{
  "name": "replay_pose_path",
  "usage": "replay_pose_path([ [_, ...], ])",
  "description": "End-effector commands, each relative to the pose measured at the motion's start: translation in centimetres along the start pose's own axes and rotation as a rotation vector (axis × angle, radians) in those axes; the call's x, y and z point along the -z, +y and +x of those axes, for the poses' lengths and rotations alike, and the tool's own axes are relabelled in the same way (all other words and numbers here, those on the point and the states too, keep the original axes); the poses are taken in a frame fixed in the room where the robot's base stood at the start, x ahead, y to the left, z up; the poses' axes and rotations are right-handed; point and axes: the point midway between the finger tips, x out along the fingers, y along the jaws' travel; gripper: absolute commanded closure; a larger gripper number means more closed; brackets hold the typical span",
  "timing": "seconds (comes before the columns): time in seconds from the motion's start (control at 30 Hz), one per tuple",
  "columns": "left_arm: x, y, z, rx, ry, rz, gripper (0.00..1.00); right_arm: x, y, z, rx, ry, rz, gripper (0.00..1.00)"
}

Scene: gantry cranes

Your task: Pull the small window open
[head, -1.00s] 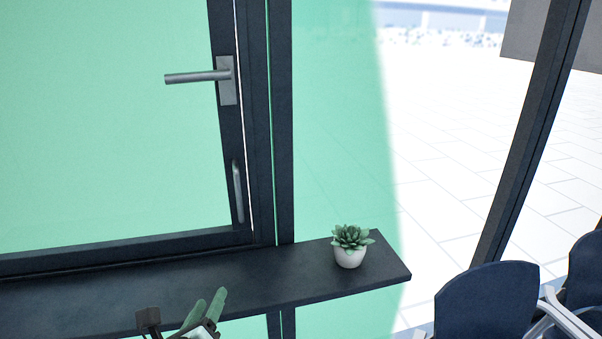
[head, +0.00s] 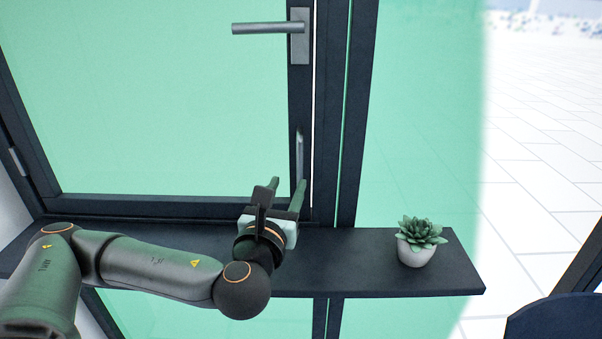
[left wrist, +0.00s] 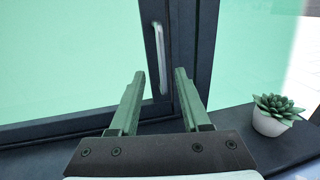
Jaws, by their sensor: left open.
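The small window (head: 44,160) has a dark frame with green-tinted glass. Its lever handle (head: 265,28) lies horizontal, pointing left, on the right stile. Below it is a slim vertical pull handle (head: 299,158), which also shows in the left wrist view (left wrist: 159,58). My left gripper (head: 288,184) is open and empty, just below and in front of the pull handle. In the left wrist view the fingers (left wrist: 160,73) point up toward the handle, whose lower end appears between the fingertips. My right gripper is not in view.
A dark sill (head: 375,278) runs below the window, under my left gripper. A potted succulent (head: 418,246) stands on it to the right; it also shows in the left wrist view (left wrist: 270,118). A dark blue chair (head: 556,320) is at the lower right.

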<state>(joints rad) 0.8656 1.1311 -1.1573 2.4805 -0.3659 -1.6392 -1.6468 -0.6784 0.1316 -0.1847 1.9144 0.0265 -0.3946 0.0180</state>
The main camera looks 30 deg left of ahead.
Motion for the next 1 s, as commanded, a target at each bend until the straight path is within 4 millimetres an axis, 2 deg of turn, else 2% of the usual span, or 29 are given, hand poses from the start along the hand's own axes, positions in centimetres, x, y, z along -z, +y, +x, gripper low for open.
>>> replay_pose_path([
  [0.03, 0.6, 0.0, 0.2, 0.000, -0.004, -0.003, 0.53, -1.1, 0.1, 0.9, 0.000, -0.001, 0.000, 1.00],
  [0.33, 0.5, 0.0, 0.7, 0.011, -0.005, -0.004, 0.53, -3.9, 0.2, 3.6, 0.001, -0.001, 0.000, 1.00],
  [0.4, -0.3, 0.0, 2.2, 0.007, -0.001, -0.001, 0.53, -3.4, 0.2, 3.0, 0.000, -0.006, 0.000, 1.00],
  [0.7, -0.2, -0.1, 7.8, 0.009, -0.001, -0.002, 0.53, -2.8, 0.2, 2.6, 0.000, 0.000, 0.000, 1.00],
  [0.83, -0.2, -0.1, 9.4, 0.010, 0.000, -0.003, 0.53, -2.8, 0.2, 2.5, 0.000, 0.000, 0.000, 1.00],
  [1.0, -0.1, -0.1, 10.5, 0.011, 0.000, -0.002, 0.53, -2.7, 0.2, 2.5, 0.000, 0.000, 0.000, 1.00],
])
